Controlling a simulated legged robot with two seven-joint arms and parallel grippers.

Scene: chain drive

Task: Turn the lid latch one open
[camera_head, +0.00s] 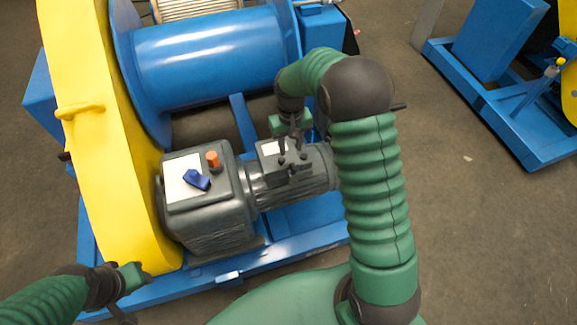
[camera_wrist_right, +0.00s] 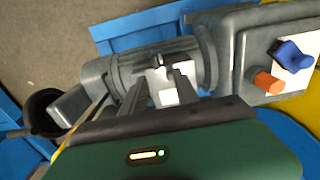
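A grey motor (camera_head: 318,168) carries a small terminal box with a white-topped lid (camera_head: 268,148). My right gripper (camera_head: 291,160) is over this box, pointing down. In the right wrist view its two fingers (camera_wrist_right: 160,82) are apart, with the white lid label (camera_wrist_right: 166,92) between them. A small dark knob-like part (camera_wrist_right: 157,60), possibly a latch, shows just beyond the fingertips; I cannot tell whether the fingers touch the box. My left gripper (camera_head: 122,290) is at the lower left, beside the yellow guard, its fingers mostly hidden.
A grey control box (camera_head: 210,220) with a blue knob (camera_head: 196,180) and an orange button (camera_head: 213,161) stands left of the motor. A tall yellow guard (camera_head: 95,150) and a blue drum (camera_head: 210,60) border it. Bare floor (camera_head: 450,230) lies to the right.

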